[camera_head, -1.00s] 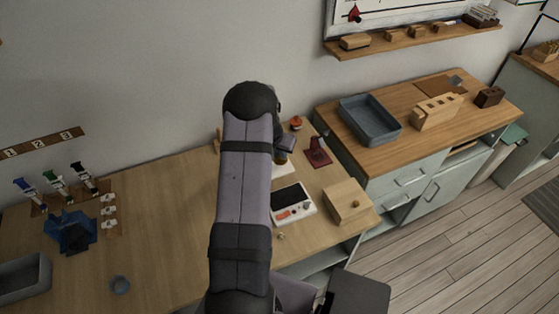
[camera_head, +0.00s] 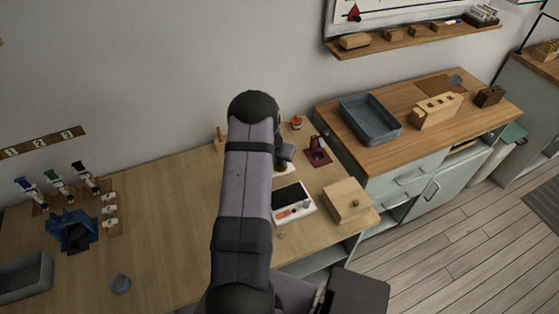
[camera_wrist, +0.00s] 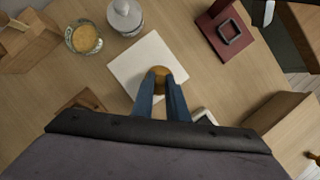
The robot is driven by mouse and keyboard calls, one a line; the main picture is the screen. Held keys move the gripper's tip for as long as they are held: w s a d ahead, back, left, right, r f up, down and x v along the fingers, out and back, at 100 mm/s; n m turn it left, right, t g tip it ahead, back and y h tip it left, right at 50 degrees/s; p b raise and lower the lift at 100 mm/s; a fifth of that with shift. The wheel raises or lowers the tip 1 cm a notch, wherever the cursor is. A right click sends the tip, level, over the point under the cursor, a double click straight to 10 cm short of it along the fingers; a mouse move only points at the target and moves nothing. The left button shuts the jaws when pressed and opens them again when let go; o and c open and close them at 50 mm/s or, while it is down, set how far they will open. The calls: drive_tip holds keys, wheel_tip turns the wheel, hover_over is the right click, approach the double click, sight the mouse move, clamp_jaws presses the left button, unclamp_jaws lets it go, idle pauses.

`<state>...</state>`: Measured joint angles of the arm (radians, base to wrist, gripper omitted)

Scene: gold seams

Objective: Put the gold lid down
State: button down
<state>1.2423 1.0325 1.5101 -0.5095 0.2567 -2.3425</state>
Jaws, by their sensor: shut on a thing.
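The gold lid (camera_wrist: 161,73) is a small round gold-brown piece between the two blue fingertips of my gripper (camera_wrist: 162,84), in the wrist view. My gripper is shut on it. The lid shows over the lower right part of a white square mat (camera_wrist: 137,58); I cannot tell whether it touches the mat. A clear round dish with gold contents (camera_wrist: 86,38) stands left of the mat. In the head view my arm hides the lid and the fingertips.
A pale grey lidded jar (camera_wrist: 124,16) stands behind the mat, and a dark red stand (camera_wrist: 224,33) to its right. A scale with a dark plate (camera_head: 291,203) and a wooden box (camera_head: 346,201) are at the table's right. Bare tabletop (camera_head: 165,225) lies left of my arm.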

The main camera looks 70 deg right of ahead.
drive_tip(key=c, duration=1.7)
unclamp_jaws()
drive_tip(key=shift+c, duration=0.2)
drive_tip(key=shift+r, duration=0.3)
drive_tip(key=b+v, duration=0.1)
drive_tip(key=v, duration=1)
drive_tip(key=shift+a+r, duration=0.2)
drive_tip(key=shift+r, duration=0.1)
